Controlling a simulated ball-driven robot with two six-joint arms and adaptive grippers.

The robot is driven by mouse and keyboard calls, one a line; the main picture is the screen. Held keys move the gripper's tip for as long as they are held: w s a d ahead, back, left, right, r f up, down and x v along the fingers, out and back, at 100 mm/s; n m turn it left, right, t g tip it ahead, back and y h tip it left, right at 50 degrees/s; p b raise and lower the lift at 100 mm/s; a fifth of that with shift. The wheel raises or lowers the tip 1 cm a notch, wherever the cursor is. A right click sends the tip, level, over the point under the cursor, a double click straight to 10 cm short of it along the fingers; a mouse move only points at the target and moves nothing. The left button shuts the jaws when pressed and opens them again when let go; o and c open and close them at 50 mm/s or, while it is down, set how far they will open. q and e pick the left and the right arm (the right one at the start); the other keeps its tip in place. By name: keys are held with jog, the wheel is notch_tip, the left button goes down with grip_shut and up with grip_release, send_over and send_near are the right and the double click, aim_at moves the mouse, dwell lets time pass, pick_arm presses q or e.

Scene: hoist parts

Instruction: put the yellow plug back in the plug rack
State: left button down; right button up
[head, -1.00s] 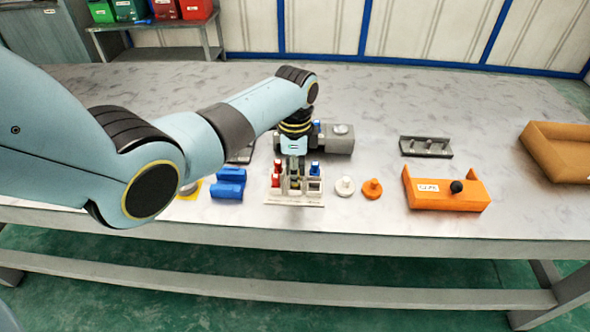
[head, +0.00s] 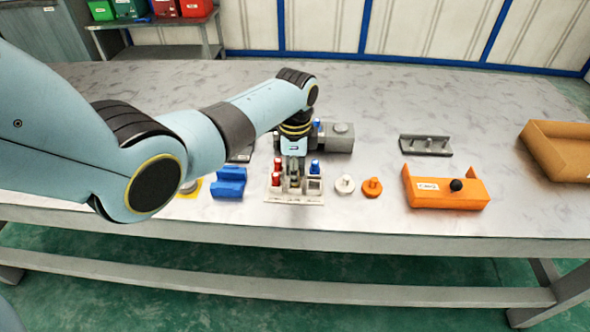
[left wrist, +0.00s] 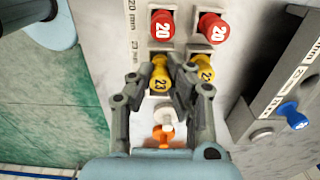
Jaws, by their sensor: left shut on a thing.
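The yellow plug (left wrist: 160,74), marked 23, is between the fingers of my left gripper (left wrist: 161,78), which is shut on it. The gripper (head: 294,172) is right at the plug rack (head: 293,199) in the head view. In the left wrist view the plug is upright at the rack's 23 mm row, in line below a red plug (left wrist: 163,25). I cannot tell how deep it sits in its slot. A second yellow plug (left wrist: 205,71) stands in the neighbouring slot, partly behind a finger. My right gripper is not in view.
Another red plug (left wrist: 212,27) stands in the rack. A white knob (head: 344,184) and an orange knob (head: 372,187) are right of it. Blue blocks (head: 229,182) lie left. A grey machine part (head: 338,138) stands behind. An orange holder (head: 445,189) is farther right.

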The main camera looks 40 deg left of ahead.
pick_arm(q)
jog(key=shift+f+b, duration=0.4)
jog(key=shift+f, duration=0.3)
dwell(0.6)
jog(key=c, duration=1.2)
grip_release()
jog(key=shift+r, duration=0.1)
notch_tip(320, 180, up, 7)
jog(key=p, duration=0.7)
jog(key=shift+p, duration=0.3)
